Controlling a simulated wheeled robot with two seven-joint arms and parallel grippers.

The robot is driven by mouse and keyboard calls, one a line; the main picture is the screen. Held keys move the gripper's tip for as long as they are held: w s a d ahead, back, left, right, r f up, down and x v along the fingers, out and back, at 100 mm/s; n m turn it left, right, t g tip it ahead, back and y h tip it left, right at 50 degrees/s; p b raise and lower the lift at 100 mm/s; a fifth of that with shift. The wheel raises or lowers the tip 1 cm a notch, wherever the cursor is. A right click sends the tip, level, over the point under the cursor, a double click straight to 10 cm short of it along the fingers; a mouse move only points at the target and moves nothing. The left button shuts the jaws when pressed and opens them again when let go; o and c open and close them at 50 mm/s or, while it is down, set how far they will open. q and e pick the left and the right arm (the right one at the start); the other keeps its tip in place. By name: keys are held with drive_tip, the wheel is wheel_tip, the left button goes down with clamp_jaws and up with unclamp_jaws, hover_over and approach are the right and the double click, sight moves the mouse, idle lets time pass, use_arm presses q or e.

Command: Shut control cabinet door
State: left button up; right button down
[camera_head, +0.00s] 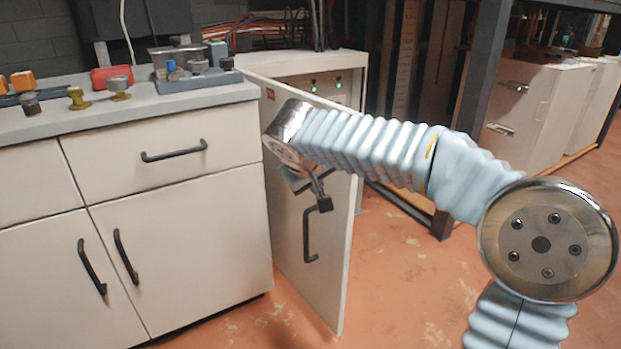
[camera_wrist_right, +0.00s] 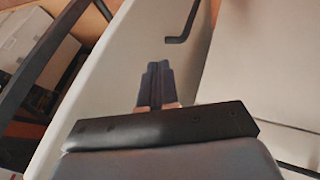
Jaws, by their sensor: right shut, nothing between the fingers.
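The control cabinet (camera_head: 300,68) stands behind the white counter unit, with green lights on its upper panel. Its white door (camera_head: 332,250) stands open, swung out toward me beside the counter unit. The door has a black handle (camera_head: 308,236), which also shows at the top of the right wrist view (camera_wrist_right: 184,28). My right gripper (camera_head: 325,205) is in front of the door face, just above the handle. Its fingers (camera_wrist_right: 155,72) are shut and empty, pointing along the door; I cannot tell whether they touch it. My left gripper is not in view.
The white counter unit (camera_head: 180,220) with drawers and doors stands close at the left, with small fittings on top. A dark metal post (camera_head: 470,110) and pale cabinets (camera_head: 540,105) stand at the right. The orange floor (camera_head: 400,290) right of the door is clear.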

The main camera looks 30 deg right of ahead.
drive_tip(key=shift+w+d+f, duration=0.3)
drive_tip(key=shift+d, duration=0.5)
drive_tip(key=shift+w+d+f, duration=0.3)
drive_tip(key=shift+d, duration=0.55)
drive_tip(key=shift+w+d+f, duration=0.3)
drive_tip(key=shift+d, duration=0.5)
drive_tip(key=shift+d, duration=0.1)
